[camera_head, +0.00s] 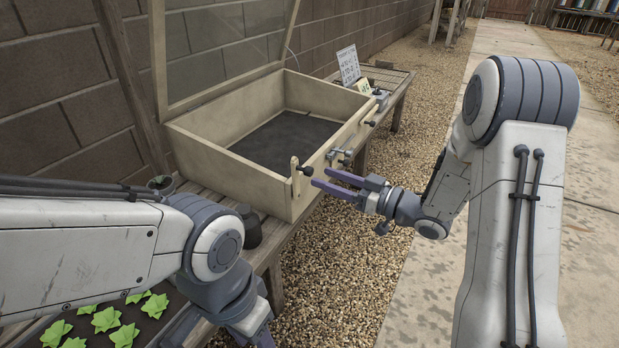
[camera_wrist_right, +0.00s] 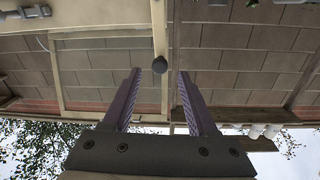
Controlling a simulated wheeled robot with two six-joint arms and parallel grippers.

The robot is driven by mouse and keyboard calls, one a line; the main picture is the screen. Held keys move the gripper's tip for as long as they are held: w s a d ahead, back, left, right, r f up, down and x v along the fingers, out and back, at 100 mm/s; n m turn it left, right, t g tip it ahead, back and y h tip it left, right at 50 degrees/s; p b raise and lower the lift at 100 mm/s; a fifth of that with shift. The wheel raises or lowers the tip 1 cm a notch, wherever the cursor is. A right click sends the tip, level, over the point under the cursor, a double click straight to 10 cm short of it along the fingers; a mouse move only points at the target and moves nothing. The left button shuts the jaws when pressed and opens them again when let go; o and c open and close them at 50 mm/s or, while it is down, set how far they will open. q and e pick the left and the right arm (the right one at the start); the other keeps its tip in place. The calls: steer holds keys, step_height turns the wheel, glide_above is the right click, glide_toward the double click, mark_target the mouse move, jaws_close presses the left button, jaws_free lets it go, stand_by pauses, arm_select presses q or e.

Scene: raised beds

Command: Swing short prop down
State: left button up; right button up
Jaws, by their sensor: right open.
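A pale wooden cold frame (camera_head: 235,172) stands on a slatted bench with its glazed lid (camera_head: 225,45) raised. A short wooden prop (camera_head: 295,176) stands upright at its near front corner, with a black knob (camera_head: 307,171) facing out. My right gripper (camera_head: 320,178) is open just in front of that knob. In the right wrist view, the knob (camera_wrist_right: 160,65) sits between the tips of the open fingers, and the prop (camera_wrist_right: 158,28) reaches up behind it. I cannot tell whether the fingers touch it. My left gripper (camera_head: 262,334) is cut off at the bottom edge, its jaws unclear.
A metal latch (camera_head: 340,157) and another knobbed wooden piece (camera_head: 369,118) are on the front wall. A dark pot (camera_head: 250,226) stands beside the frame's near end. Seedlings (camera_head: 107,318) lie below my left arm. The gravel (camera_head: 335,265) is clear.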

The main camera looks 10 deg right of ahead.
mark_target(312, 173)
steer(key=b+x, duration=0.1)
steer(key=x, duration=0.4)
steer(key=shift+w+a, duration=0.1)
jaws_close()
stand_by(1.3)
